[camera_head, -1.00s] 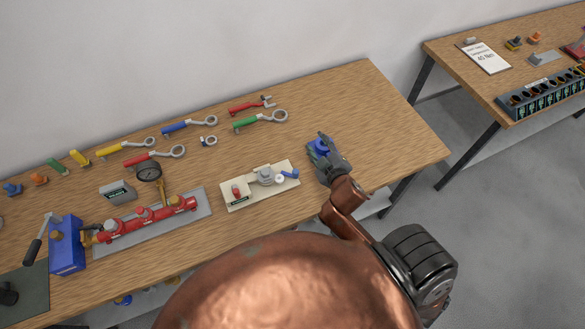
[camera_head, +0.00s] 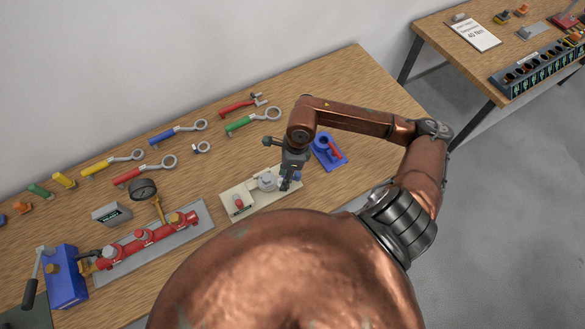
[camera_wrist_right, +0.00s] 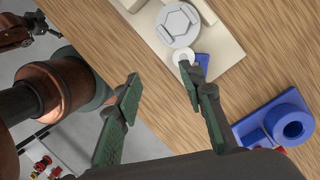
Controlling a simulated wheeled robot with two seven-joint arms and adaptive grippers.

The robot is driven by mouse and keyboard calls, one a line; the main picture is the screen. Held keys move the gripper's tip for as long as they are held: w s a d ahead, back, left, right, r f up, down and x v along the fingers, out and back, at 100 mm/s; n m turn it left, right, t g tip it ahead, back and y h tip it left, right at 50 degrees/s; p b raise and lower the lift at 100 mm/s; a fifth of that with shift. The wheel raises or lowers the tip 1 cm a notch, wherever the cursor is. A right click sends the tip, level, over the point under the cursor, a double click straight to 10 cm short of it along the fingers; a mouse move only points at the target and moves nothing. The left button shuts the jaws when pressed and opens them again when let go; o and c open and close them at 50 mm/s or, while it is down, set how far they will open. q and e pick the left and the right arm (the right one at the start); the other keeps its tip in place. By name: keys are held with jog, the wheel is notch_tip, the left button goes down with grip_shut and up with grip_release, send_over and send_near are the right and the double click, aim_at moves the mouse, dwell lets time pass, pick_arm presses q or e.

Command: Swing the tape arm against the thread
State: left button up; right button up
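A cream board (camera_head: 238,191) on the bench carries a grey round fitting with a hexagonal top (camera_wrist_right: 179,24). Beside the fitting are a white ring (camera_wrist_right: 182,57) and a short blue arm (camera_wrist_right: 203,60), which I take for the tape arm. My right gripper (camera_head: 287,184) is over the right end of the board. In the right wrist view its fingers (camera_wrist_right: 160,78) are wide apart with nothing between them. One finger overlaps the blue arm and white ring; I cannot tell whether it touches. My left gripper is not identifiable in either view.
A blue fixture (camera_head: 322,160) with a red handle stands just right of the board. A red manifold (camera_head: 145,238) with a gauge (camera_head: 143,189) stands to the left. Several coloured wrenches lie behind. The bench's far right is clear.

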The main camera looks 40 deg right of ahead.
aim_at(298, 174)
jog(key=d+h, duration=0.1)
jog(key=d, duration=0.1)
jog(key=d+h, duration=0.1)
jog(key=d, duration=0.1)
jog(key=w+d, duration=0.1)
jog(key=d, duration=0.1)
jog(key=shift+d+f+h, duration=0.35)
jog(key=shift+d+h, duration=0.05)
notch_tip(298, 174, down, 7)
jog(key=shift+a+f+p, duration=0.1)
jog(key=shift+f+p, duration=0.05)
jog(key=shift+p, duration=0.45)
jog(key=shift+c, duration=0.5)
grip_shut()
